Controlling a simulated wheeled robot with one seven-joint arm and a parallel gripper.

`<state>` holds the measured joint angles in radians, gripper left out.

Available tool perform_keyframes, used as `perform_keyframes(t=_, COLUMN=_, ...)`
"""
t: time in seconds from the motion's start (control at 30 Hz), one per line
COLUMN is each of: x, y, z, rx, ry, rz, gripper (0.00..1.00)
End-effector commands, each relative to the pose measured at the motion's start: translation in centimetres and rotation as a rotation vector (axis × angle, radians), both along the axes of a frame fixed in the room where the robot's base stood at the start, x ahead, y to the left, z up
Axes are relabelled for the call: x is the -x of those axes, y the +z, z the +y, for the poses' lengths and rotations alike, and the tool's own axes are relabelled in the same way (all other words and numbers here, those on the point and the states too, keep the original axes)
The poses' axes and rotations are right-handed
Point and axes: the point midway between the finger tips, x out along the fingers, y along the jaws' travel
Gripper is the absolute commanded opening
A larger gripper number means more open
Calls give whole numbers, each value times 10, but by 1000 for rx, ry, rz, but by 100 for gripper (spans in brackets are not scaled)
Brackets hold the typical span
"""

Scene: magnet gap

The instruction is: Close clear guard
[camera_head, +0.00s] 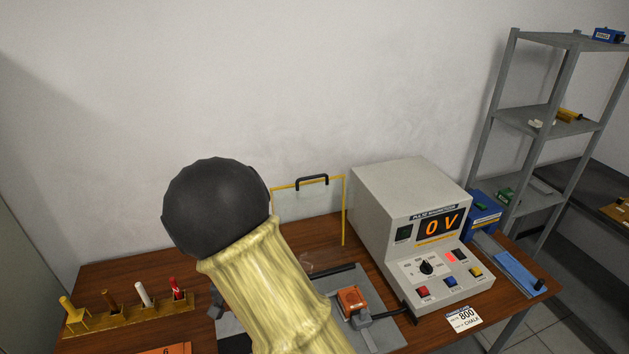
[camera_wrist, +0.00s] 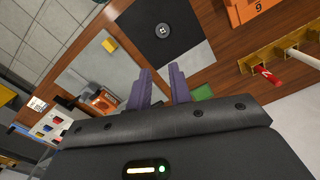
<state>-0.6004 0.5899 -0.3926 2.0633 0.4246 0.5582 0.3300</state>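The clear guard (camera_head: 309,207) stands upright at the back of the table in the head view, a see-through panel with a yellow edge and a black handle (camera_head: 312,180) on top. My arm hides its left lower part. I cannot make out the guard in the wrist view. My gripper (camera_wrist: 163,78) shows in the wrist view with its two purple fingers apart and nothing visible between them. It points down over the table beside a grey plate.
A grey pulse unit (camera_head: 400,225) reading 0 V stands right of the guard. An orange block (camera_head: 352,300) sits on the plate before it. A yellow rack (camera_head: 130,314) with several rods is at left. A dark square (camera_wrist: 165,38) lies on the table.

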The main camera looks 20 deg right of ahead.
Motion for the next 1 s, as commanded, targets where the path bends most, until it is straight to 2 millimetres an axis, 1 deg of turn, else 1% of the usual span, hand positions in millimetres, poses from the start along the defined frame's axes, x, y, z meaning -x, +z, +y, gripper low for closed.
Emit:
perform_keyframes(t=0.03, x=4, y=7, z=-9, rx=-10, ry=6, rz=-5, gripper=11)
perform_keyframes(t=0.1, x=12, y=18, z=-23, rx=-20, ry=33, rz=-17, gripper=0)
perform_keyframes(t=0.17, x=22, y=29, z=-37, rx=-29, ry=65, rz=-32, gripper=0)
perform_keyframes(t=0.27, x=42, y=49, z=-62, rx=-36, ry=134, rz=-69, gripper=0)
perform_keyframes(t=0.4, x=74, y=73, z=-93, rx=-19, ry=247, rz=-136, gripper=0)
perform_keyframes(t=0.5, x=95, y=86, z=-110, rx=9, ry=325, rz=-180, gripper=0)
perform_keyframes(t=0.6, x=111, y=93, z=-121, rx=38, ry=385, rz=-210, gripper=0)
perform_keyframes(t=0.7, x=119, y=96, z=-126, rx=55, ry=417, rz=-223, gripper=0)
perform_keyframes(t=1.0, x=120, y=96, z=-127, rx=58, ry=425, rz=-224, gripper=0)
